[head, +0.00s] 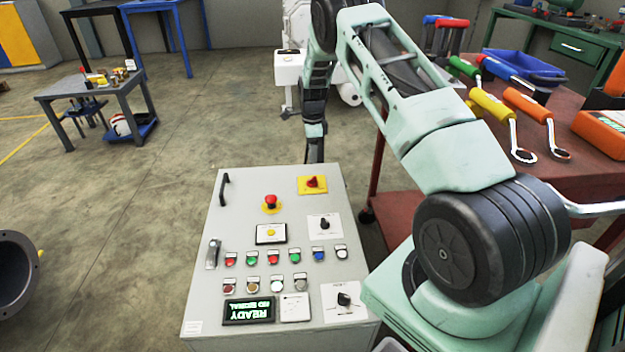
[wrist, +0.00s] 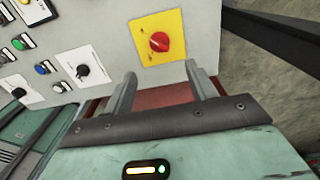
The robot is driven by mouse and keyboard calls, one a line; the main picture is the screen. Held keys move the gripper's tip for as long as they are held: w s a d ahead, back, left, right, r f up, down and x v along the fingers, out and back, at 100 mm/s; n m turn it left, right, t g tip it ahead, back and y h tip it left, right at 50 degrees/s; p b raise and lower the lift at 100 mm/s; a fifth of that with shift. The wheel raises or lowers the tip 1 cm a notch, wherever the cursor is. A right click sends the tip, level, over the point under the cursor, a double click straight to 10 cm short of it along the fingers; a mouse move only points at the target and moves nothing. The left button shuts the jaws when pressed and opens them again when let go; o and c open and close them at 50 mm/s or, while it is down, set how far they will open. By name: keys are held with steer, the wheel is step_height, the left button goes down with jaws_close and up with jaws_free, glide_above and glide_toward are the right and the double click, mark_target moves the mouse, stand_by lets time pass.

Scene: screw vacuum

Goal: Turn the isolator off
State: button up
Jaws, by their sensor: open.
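The isolator is a red rotary knob (head: 312,182) on a yellow plate at the far right corner of a grey control panel (head: 235,205). In the wrist view the red knob (wrist: 160,42) sits on its yellow plate (wrist: 172,22), just beyond the fingertips and roughly midway between them. Its handle looks slanted. My gripper (wrist: 157,78) is open and empty, with one finger on each side below the plate. It is apart from the knob. In the head view my gripper's fingers are hard to make out at the far edge of the panel.
The panel also carries a red emergency stop (head: 271,202), black selector knobs (head: 324,223), several coloured buttons and a lit display (head: 248,310). A red tool table (head: 560,120) with wrenches stands at the right. Open floor (head: 150,170) lies to the left.

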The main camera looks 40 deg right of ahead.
mark_target(312, 178)
step_height(312, 178, down, 11)
steer(key=shift+a+f+b, duration=0.1)
steer(key=shift+f+b, duration=0.1)
steer(key=shift+b, duration=0.65)
